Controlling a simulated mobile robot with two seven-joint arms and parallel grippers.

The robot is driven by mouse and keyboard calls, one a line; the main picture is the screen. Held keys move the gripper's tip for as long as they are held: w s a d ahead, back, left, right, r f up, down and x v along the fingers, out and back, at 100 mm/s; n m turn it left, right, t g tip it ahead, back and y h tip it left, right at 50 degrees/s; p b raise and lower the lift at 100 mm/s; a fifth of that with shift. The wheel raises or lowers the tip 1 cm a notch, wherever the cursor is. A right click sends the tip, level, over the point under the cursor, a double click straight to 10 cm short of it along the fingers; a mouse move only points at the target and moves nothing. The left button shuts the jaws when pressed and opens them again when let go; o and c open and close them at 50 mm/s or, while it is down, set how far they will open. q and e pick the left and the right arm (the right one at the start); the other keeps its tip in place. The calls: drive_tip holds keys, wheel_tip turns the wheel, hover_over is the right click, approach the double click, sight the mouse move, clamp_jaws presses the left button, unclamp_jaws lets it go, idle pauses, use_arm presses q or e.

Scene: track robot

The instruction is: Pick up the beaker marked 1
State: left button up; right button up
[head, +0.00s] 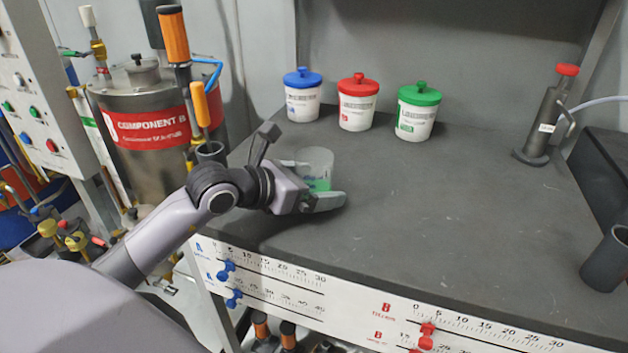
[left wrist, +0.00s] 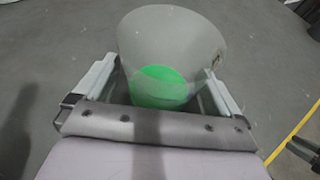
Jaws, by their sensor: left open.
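A clear beaker (head: 318,166) with green liquid stands near the left end of the dark bench, within reach of my left gripper. My left gripper (head: 316,184) is open, with one finger on the near side of the beaker and the other on its far side. In the left wrist view, the beaker (left wrist: 170,50) sits between the two open fingers (left wrist: 155,90), its green contents showing low down. I cannot read a mark on the beaker. Whether the fingers touch its wall is unclear. My right gripper is not in view.
Three white jars with blue (head: 302,98), red (head: 357,105) and green (head: 418,114) lids stand at the back of the bench (head: 440,230). A dark cylinder with a red cap (head: 546,115) stands at right. A metal tank (head: 145,125) is left of the bench. The bench middle is clear.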

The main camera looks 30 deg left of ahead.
use_arm(q)
drive_tip(key=c, duration=1.1)
drive_tip(key=shift+r, duration=0.25)
